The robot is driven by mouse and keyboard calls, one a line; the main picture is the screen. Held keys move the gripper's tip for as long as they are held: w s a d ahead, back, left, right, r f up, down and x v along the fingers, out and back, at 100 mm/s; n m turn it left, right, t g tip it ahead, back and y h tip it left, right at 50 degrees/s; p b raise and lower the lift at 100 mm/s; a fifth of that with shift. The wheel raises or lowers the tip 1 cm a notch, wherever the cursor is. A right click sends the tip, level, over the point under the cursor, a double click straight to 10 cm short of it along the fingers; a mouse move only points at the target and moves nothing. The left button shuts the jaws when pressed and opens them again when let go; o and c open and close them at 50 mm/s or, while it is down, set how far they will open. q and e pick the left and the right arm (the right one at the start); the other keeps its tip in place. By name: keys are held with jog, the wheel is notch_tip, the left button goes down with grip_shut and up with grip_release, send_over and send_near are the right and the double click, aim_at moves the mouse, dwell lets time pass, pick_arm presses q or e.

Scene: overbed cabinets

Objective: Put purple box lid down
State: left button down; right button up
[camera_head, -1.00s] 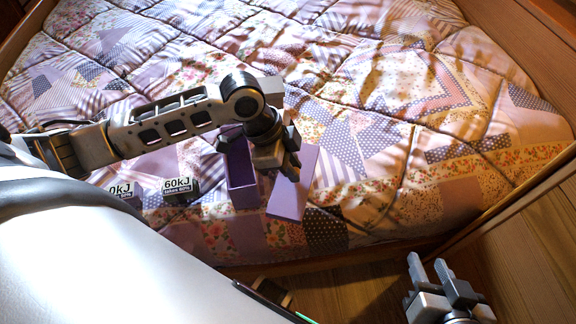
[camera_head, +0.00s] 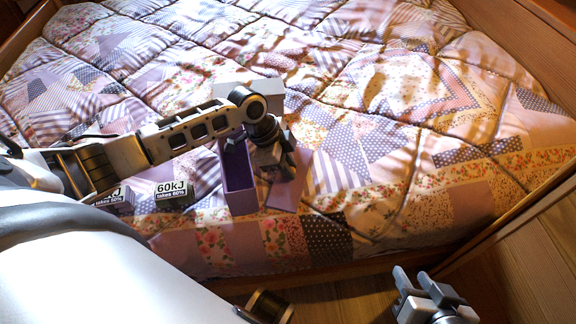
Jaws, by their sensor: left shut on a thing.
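An open purple box (camera_head: 240,188) stands on the bed near its front edge, its dark inside facing up. The flat purple lid (camera_head: 287,194) is just right of the box, low at the quilt; I cannot tell whether it rests fully on it. My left gripper (camera_head: 284,172) is over the lid's upper part and shut on it, and hides that part. My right gripper (camera_head: 417,280) is at the bottom right, beyond the bed's front edge, with its two fingers apart and nothing between them.
Small dark boxes with white labels, one reading 60KJ (camera_head: 172,194), stand left of the purple box. A white box (camera_head: 236,90) is behind my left wrist. The patchwork quilt (camera_head: 400,150) is clear to the right. A wooden bed rail runs along the front.

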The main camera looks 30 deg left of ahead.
pick_arm(q)
jog(key=c, duration=1.3)
grip_release()
